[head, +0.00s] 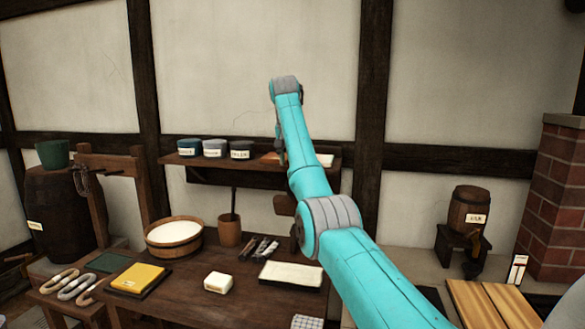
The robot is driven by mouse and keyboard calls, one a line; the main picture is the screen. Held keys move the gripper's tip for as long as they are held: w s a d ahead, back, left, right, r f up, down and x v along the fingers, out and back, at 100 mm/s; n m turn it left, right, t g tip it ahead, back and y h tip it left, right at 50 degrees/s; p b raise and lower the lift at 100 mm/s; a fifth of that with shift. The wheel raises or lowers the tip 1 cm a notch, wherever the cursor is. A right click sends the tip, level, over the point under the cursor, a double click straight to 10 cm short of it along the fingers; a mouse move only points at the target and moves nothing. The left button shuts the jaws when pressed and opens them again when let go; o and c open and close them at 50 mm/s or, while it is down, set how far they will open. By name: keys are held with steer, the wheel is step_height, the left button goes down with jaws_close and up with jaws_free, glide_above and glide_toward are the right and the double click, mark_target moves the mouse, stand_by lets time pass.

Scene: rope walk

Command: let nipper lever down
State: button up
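I cannot make out a nipper lever for certain. A brown wooden piece (285,205) shows just left of my arm's elbow, above the back of the table; my arm hides part of what is around it, and I cannot tell if it belongs to the lever. My turquoise arm rises from the lower right to a grey joint high against the wall, then folds down behind its own link. My gripper is hidden behind the arm, so neither its fingers nor any hold on a thing shows.
The dark table (180,290) carries a wooden tub (174,250), a yellow block (139,278), a white block (218,282) and a pale slab (291,274). A shelf (200,161) holds labelled pots. A small keg (468,207) and brick pillar (550,200) stand right.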

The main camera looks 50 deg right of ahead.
steer(key=shift+x, duration=1.9)
jaws_close()
